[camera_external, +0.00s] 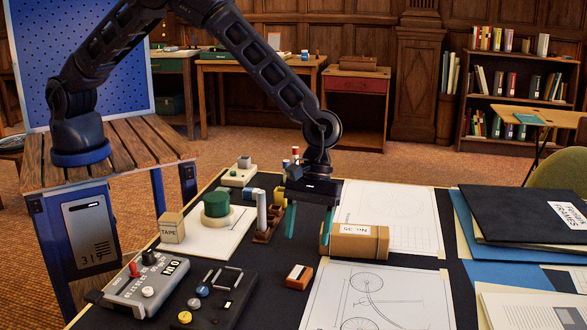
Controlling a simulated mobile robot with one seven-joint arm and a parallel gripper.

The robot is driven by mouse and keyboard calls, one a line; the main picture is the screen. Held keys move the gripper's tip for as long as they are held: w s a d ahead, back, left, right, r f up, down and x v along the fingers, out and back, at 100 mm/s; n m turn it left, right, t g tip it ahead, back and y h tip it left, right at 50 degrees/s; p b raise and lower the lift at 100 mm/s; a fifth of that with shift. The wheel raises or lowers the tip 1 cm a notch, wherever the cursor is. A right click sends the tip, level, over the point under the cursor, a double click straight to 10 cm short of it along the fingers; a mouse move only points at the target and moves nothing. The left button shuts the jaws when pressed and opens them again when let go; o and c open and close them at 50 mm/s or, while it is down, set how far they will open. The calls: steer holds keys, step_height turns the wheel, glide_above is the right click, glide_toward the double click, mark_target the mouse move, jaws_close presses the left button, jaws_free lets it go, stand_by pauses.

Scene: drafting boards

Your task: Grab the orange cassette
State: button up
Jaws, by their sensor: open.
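The orange cassette (299,277) is a small orange block with a pale label. It lies flat on the dark table mat, left of the bicycle drawing. My gripper (308,232) hangs over the table, behind the cassette and apart from it. Its teal fingers point down and are spread apart. I see nothing held between them. The cassette is fully in view.
A brown holder (267,232) with a white upright roll stands just left. A grey device (146,283) and a black tray (220,298) are at the front left. Folders (520,215) cover the right.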

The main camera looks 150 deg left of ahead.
mark_target(301, 272)
steer(key=x, duration=0.8)
steer(key=shift+w+d, duration=0.15)
steer(key=shift+d, duration=0.05)
steer(key=c, duration=1.1)
